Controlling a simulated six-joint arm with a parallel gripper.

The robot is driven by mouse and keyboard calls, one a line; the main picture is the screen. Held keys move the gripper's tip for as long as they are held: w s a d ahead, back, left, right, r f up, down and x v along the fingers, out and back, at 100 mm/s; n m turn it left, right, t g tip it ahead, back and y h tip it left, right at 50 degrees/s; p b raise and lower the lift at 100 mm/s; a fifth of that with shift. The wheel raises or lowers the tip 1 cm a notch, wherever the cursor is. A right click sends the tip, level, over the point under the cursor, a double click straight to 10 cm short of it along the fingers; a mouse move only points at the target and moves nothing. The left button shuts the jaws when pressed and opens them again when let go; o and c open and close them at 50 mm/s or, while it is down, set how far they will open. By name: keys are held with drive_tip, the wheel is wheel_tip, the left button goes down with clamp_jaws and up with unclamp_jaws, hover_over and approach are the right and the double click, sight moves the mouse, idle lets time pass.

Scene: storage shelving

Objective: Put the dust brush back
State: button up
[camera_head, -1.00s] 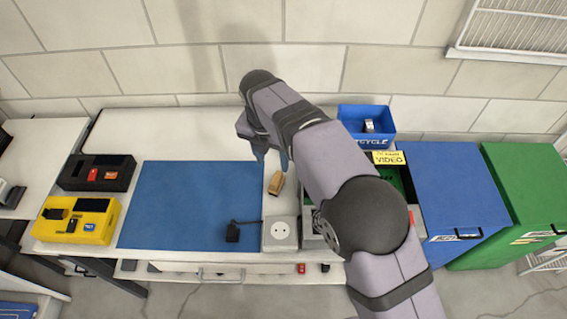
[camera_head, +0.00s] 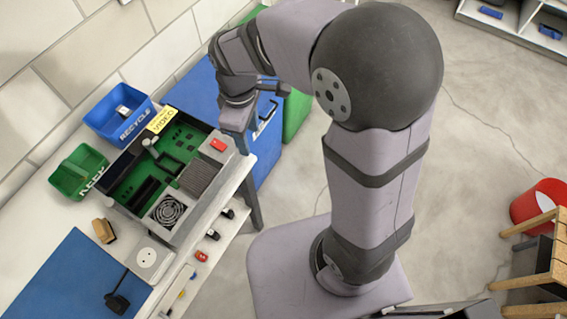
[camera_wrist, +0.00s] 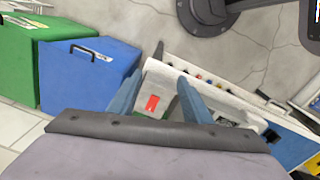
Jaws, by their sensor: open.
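The dust brush appears to be the small tan block-like object (camera_head: 103,230) lying on the white bench, beside the open computer case and above the blue mat's corner. It is too small to make out bristles. My gripper (camera_head: 243,118) is well away from it, at the right end of the case near the blue bin. In the wrist view my gripper (camera_wrist: 158,95) has its two blue-grey fingers spread apart with nothing between them. I cannot make out the brush in the wrist view.
The open computer case (camera_head: 207,182) stands between my gripper and the brush. A blue recycle tray (camera_head: 108,128) and a green tray (camera_head: 75,178) sit behind it. A white socket box (camera_head: 150,262) and blue mat (camera_head: 62,275) lie nearby. Floor bins (camera_wrist: 85,75) stand beyond the bench end.

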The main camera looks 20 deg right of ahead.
drive_tip(key=s+d+f+m, duration=0.3)
drive_tip(key=s+d+m, duration=0.7)
drive_tip(key=d+m, duration=0.1)
drive_tip(key=shift+s+d+m, duration=0.25)
drive_tip(key=shift+s+m, duration=0.05)
drive_tip(key=shift+m, duration=0.2)
wheel_tip(320, 180, up, 5)
drive_tip(key=p, duration=0.5)
